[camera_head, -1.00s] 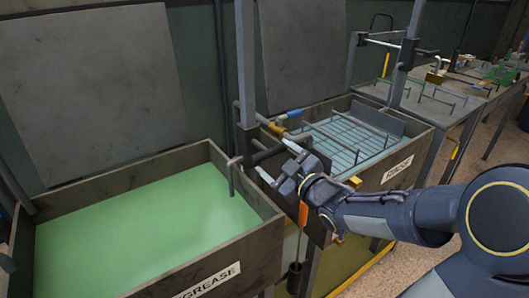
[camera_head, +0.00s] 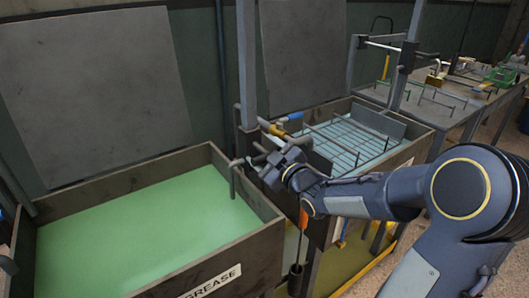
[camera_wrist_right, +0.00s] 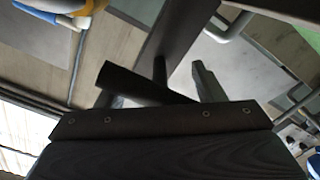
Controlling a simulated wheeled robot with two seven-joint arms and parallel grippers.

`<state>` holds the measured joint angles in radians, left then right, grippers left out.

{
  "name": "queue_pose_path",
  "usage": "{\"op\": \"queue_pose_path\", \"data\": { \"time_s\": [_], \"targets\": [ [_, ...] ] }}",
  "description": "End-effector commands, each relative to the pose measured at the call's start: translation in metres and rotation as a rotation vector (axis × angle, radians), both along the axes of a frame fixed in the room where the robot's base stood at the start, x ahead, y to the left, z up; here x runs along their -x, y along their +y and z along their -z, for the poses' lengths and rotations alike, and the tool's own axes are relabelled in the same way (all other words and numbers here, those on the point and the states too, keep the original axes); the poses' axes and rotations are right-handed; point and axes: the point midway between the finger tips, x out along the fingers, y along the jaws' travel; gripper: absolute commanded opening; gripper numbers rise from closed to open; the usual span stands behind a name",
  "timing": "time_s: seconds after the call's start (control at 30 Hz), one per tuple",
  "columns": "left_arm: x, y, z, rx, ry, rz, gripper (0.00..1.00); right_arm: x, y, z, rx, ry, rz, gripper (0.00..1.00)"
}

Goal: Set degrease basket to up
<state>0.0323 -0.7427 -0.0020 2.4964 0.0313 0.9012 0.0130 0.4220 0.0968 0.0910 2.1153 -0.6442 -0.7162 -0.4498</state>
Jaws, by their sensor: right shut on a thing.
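The degrease tank (camera_head: 262,250) stands at the left in the head view, full of pale green liquid (camera_head: 140,225). I see no basket in it; the liquid's surface looks unbroken. A bent grey bar (camera_head: 234,180) hangs over its right inner wall. My right gripper (camera_head: 262,166) is beside the upright post (camera_head: 246,65) between the tanks. It is shut on a dark lever bar, which shows in the wrist view (camera_wrist_right: 140,82) as a round dark rod across the fingers. The exact grip is partly hidden by the hand. My left gripper is not visible.
The rinse tank (camera_head: 433,140) stands to the right with a wire basket (camera_head: 345,148) raised in it. Yellow and blue handles (camera_head: 291,117) sit near the post. A bench (camera_head: 455,110) with parts and frames stands behind. My right arm covers the rinse tank's front.

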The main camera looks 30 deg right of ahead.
Motion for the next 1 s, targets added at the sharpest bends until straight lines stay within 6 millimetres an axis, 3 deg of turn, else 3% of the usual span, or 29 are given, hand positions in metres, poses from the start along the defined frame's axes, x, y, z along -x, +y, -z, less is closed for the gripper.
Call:
{"op": "queue_pose_path", "data": {
  "time_s": [0.03, 0.1, 0.37, 1.0],
  "targets": [
    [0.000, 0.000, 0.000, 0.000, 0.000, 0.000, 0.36, 0.000, 0.000, 0.000, -0.008, 0.001, 0.001, 0.31],
    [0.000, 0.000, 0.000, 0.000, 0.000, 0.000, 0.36, 0.000, 0.000, 0.000, -0.010, 0.002, 0.001, 0.21],
    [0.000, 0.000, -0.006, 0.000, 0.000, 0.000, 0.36, 0.000, 0.000, -0.013, -0.013, -0.002, 0.001, 0.21],
    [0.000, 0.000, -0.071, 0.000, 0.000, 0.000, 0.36, 0.000, -0.001, -0.143, -0.015, -0.011, 0.003, 0.20]
  ]
}}
